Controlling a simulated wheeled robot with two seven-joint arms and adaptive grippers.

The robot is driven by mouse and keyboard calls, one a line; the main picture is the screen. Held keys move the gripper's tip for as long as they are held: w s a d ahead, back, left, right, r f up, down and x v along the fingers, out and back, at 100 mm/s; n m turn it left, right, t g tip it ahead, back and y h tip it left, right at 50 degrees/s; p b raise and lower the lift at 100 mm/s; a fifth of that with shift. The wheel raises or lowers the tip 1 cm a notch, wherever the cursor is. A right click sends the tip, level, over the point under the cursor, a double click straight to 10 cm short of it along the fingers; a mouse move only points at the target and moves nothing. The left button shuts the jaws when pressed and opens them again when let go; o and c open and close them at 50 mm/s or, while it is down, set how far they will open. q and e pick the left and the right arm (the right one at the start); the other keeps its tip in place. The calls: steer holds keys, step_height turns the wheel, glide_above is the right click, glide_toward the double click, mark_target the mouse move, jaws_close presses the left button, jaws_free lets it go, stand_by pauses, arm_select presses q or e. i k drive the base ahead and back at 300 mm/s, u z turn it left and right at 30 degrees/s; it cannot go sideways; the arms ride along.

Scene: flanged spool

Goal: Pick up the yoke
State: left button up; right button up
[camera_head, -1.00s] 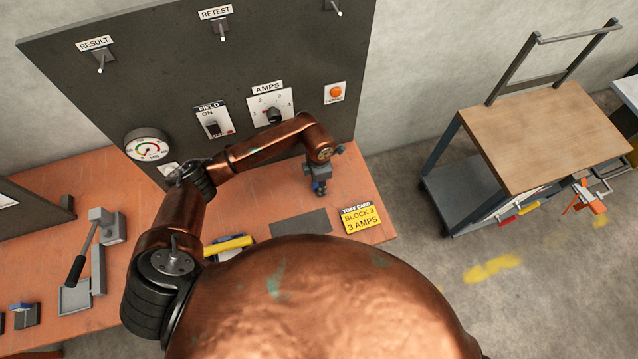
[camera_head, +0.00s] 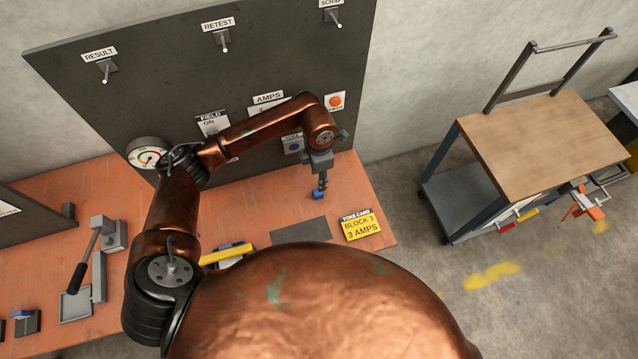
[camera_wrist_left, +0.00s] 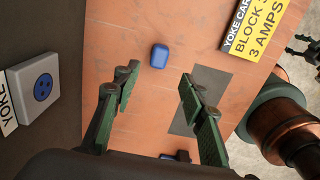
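A small blue rounded block (camera_head: 317,195) sits on the orange bench under my left gripper; it also shows in the left wrist view (camera_wrist_left: 159,55), ahead of the fingers. I cannot tell whether it is the yoke. My left gripper (camera_head: 323,183) points down above the bench. In the left wrist view its two fingers (camera_wrist_left: 156,92) are spread apart with nothing between them. A yellow-and-blue item (camera_head: 226,254) lies on the bench left of the grey mat, partly hidden by my body.
A grey mat (camera_head: 300,230) and a yellow yoke card (camera_head: 360,225) lie on the bench. A lever device (camera_head: 98,250) stands left; a wood-topped cart (camera_head: 545,140) stands right.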

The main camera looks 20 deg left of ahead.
mark_target(206, 261)
steer(key=k, duration=2)
